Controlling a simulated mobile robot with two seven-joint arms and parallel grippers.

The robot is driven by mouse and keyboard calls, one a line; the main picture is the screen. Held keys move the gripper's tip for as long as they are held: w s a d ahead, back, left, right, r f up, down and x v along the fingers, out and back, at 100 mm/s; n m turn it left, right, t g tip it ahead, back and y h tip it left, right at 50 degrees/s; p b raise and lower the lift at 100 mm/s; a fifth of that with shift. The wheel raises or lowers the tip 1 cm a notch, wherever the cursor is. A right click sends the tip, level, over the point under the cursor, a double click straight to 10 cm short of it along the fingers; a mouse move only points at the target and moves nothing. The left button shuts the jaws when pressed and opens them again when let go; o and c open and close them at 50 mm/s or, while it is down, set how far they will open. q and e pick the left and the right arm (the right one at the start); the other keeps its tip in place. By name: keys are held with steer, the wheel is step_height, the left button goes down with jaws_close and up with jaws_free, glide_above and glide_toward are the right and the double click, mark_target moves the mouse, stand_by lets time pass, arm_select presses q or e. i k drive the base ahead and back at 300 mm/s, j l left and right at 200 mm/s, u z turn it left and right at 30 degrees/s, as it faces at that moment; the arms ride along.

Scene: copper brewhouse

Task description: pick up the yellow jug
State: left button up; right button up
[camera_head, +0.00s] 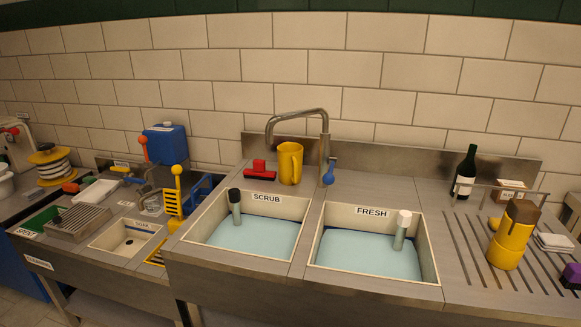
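The yellow jug (289,164) stands upright on the steel ledge behind the two sinks. It is close to the tiled back wall, behind the divider between the sinks. Its handle appears on its front right side. The arched metal tap (325,150) rises just to its right, and its spout reaches over in front of the jug's upper part or close by it. A red block-like tool (259,171) lies just to its left. Neither of my grippers shows in this view.
The SCRUB sink (197,228) and FRESH sink (434,262) hold bluish water and lie in front of the jug. A blue-handled item (329,174) stands by the tap. A dark bottle (465,174) and yellow container (511,236) stand on the right.

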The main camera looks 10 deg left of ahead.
mark_target(289, 154)
steer(key=j+z, duration=0.15)
steer(key=z, duration=0.2)
steer(key=j+z, duration=0.15)
steer(key=z, duration=0.2)
steer(key=j+z, duration=0.15)
steer(key=z, duration=0.2)
steer(key=k+j+z, duration=0.1)
steer(key=j+z, duration=0.15)
steer(key=k+j+z, duration=0.2)
steer(key=j, duration=0.3)
steer(key=k+j, duration=0.15)
steer(key=j, duration=0.2)
steer(key=k+j+z, duration=0.1)
steer(key=j, duration=0.3)
steer(key=k+j, duration=0.2)
steer(key=j, duration=0.15)
steer(key=k+j+z, duration=0.1)
steer(key=j, duration=0.25)
steer(key=k, duration=0.05)
